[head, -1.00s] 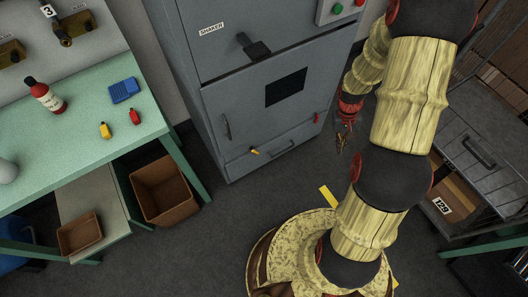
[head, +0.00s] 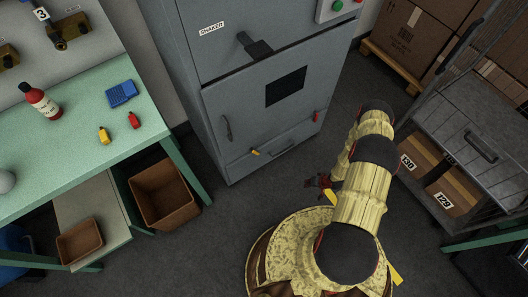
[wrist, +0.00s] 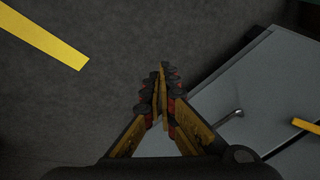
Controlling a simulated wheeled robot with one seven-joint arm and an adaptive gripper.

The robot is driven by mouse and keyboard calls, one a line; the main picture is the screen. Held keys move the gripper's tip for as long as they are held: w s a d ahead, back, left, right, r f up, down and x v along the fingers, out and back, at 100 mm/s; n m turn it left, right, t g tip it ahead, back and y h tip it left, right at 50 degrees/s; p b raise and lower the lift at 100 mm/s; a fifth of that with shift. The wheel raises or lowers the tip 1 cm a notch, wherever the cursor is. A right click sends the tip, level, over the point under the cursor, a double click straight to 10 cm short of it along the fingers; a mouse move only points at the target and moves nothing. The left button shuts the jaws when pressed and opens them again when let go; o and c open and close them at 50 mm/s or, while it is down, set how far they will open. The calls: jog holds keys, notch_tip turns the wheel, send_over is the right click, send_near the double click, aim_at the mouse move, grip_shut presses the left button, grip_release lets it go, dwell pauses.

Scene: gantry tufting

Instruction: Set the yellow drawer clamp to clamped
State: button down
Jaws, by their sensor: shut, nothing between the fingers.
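The yellow drawer clamp (head: 255,152) is a small lever at the left end of the low drawer (head: 274,148) on the grey shaker cabinet. It is too small in the head view to tell whether it is clamped. A yellow bar (wrist: 307,126), apparently this clamp, shows at the right edge of the wrist view, cut off by the frame. My gripper (head: 322,183) is low over the floor in front of the cabinet, right of the clamp and apart from it. In the wrist view my gripper (wrist: 163,72) has its fingers together, with nothing held.
A red clamp (head: 316,117) sits at the drawer's right end. A metal handle (wrist: 236,114) stands out from the cabinet front. Floor before the cabinet is clear.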

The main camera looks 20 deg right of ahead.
aim_at(254, 151)
jog(key=w+a+f+t+y, duration=0.2)
jog(key=a+t, duration=0.1)
jog(key=a, duration=0.3)
jog(key=w+a+r+m+t+y, duration=0.1)
jog(key=w+a+r+t+y, duration=0.1)
jog(key=w+r+t, duration=0.4)
jog(key=w+a+r+m+t+y, duration=0.1)
jog(key=w+a+r+m+y, duration=0.1)
jog(key=w+r, duration=0.5)
jog(key=w+a+b, duration=0.1)
jog(key=w+a, duration=0.1)
jog(key=w+a+b, duration=0.2)
jog(key=w, duration=0.1)
jog(key=shift+w+a+r, duration=0.15)
jog(key=shift+a+r, duration=0.05)
jog(key=shift+a, duration=0.05)
jog(key=shift+s+a+f+b, duration=0.1)
jog(key=shift+a+f+b, duration=0.15)
jog(key=shift+a, duration=0.35)
jog(key=shift+s+a+f+b, duration=0.1)
jog(key=shift+a+f+b, duration=0.15)
jog(key=shift+a, duration=0.4)
jog(key=shift+s+a+f+b, duration=0.1)
jog(key=shift+a+f+b, duration=0.15)
jog(key=shift+a, duration=0.35)
